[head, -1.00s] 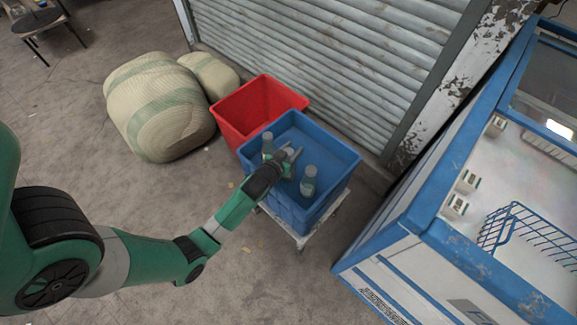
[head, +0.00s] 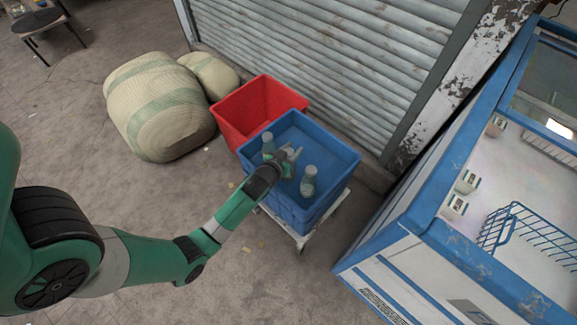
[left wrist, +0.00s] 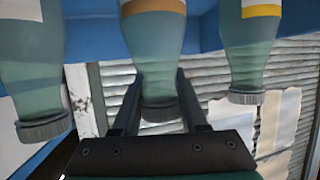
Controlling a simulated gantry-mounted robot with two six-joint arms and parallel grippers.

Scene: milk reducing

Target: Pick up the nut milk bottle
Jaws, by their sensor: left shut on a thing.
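Three bottles with greenish clear necks and grey caps fill the left wrist view, upside down in that picture. The middle bottle (left wrist: 154,48), with a brown-orange label edge, is between the fingers of my left gripper (left wrist: 158,98), which is shut on its neck. A bottle with a yellow label edge (left wrist: 246,50) is to its right, and another bottle (left wrist: 36,65) is to its left. No label can be read as nut milk. In the head view, my left gripper (head: 290,156) is inside the blue crate (head: 338,165), between two visible bottles (head: 268,146) (head: 309,181); it mostly hides the held one.
The blue crate stands on a white wheeled trolley (head: 301,240). A red crate (head: 258,103) is behind it, touching or nearly so. Woven sacks (head: 158,105) lie at left, and a blue-white freezer (head: 400,262) stands at right. A metal shutter (head: 310,45) is behind.

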